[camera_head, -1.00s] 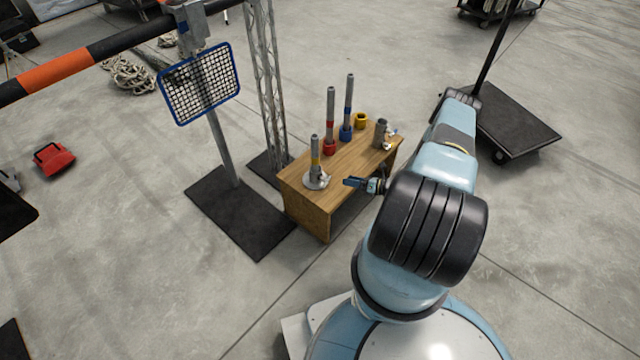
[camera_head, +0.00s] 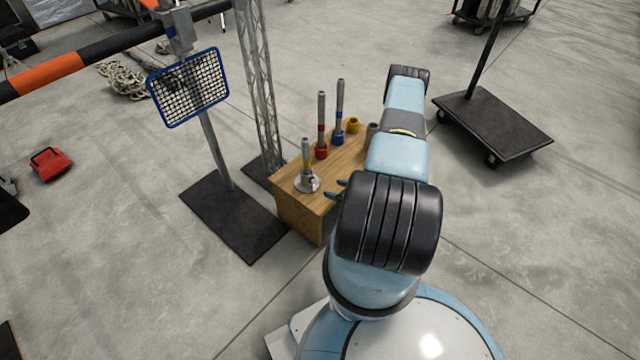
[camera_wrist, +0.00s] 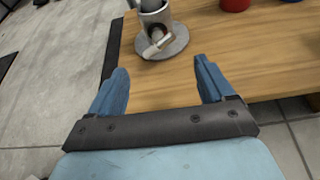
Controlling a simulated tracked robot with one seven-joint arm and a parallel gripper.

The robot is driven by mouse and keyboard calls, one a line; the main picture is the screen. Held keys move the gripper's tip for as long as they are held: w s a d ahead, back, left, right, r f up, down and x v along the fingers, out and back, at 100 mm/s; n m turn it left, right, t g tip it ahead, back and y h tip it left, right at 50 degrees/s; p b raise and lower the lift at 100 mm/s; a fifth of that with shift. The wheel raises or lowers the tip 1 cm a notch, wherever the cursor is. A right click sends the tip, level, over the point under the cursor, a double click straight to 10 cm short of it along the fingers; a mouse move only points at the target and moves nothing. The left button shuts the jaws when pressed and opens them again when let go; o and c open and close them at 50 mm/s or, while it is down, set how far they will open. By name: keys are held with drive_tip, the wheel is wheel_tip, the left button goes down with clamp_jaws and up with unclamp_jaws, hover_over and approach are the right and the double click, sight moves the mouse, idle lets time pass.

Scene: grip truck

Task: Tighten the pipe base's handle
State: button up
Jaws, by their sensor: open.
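The pipe base (camera_head: 308,184) is a round grey metal flange near the front left corner of the wooden table, with a grey, yellow-banded pipe (camera_head: 306,155) upright in it. In the wrist view the base (camera_wrist: 172,46) is at the top, ahead of my fingers. Its handle (camera_wrist: 157,46) is a pale lever low on the side of the socket facing me. My gripper (camera_wrist: 161,82) is open and empty, its two blue fingers apart over the table edge. In the head view my gripper (camera_head: 336,189) is just right of the base, apart from it.
The wooden table (camera_head: 290,195) also holds a red-based pipe (camera_head: 321,130), a blue-based pipe (camera_head: 339,115) and a yellow ring (camera_head: 353,125). A truss and a blue-framed mesh panel (camera_head: 190,88) stand to the left. A black cart (camera_head: 492,125) is at the right.

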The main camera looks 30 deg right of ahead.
sight(319, 184)
drive_tip(key=x, duration=1)
drive_tip(key=shift+w, duration=0.1)
drive_tip(key=shift+c, duration=0.5)
drive_tip(key=c, duration=0.8)
drive_tip(key=shift+d+m+g+y, duration=0.15)
drive_tip(key=shift+m+y, duration=0.3)
drive_tip(key=shift+m, duration=0.25)
drive_tip(key=shift+d+m+g+y, duration=0.15)
drive_tip(key=shift+m+y, duration=0.3)
drive_tip(key=shift+m, duration=0.25)
drive_tip(key=o, duration=0.8)
drive_tip(key=shift+o, duration=0.5)
drive_tip(key=shift+a, duration=0.1)
